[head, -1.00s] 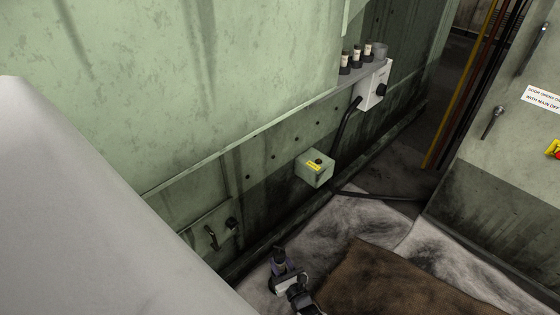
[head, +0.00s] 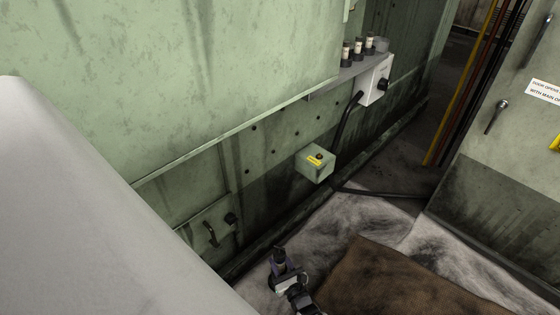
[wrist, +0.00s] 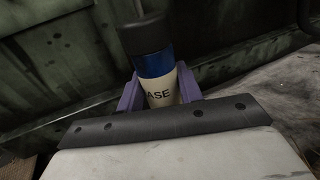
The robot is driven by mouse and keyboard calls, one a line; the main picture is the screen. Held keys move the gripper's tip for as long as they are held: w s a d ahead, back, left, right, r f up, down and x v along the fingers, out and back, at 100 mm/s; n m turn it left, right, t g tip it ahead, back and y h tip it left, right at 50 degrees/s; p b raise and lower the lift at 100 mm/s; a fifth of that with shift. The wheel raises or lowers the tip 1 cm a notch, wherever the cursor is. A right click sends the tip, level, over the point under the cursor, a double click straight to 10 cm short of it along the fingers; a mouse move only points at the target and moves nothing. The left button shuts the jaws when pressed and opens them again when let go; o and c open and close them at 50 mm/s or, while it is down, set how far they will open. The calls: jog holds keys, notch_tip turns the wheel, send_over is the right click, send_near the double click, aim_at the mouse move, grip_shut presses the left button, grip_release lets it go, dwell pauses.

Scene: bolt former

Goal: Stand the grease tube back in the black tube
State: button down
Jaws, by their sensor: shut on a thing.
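The grease tube (wrist: 158,68) has a black cap, a blue band and a cream body with the letters "ASE". My gripper (wrist: 157,92) is shut on its cream body, with a purple finger on each side. The tube's lower end is hidden behind the gripper. On the wall shelf stand several small cylinders, dark with pale bands (head: 346,54). A plain grey-black one (head: 381,45) is at the right end; I cannot tell whether it is empty.
The shelf (head: 340,79) runs along the green wall, with a white switch box (head: 375,80) below its end. A green box (head: 315,163) with a yellow label juts from the wall. A black cable (head: 346,120) hangs there. A brown mat (head: 385,277) lies on the floor.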

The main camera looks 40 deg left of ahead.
jog(key=c, duration=0.9)
grip_release()
jog(key=shift+o, duration=0.2)
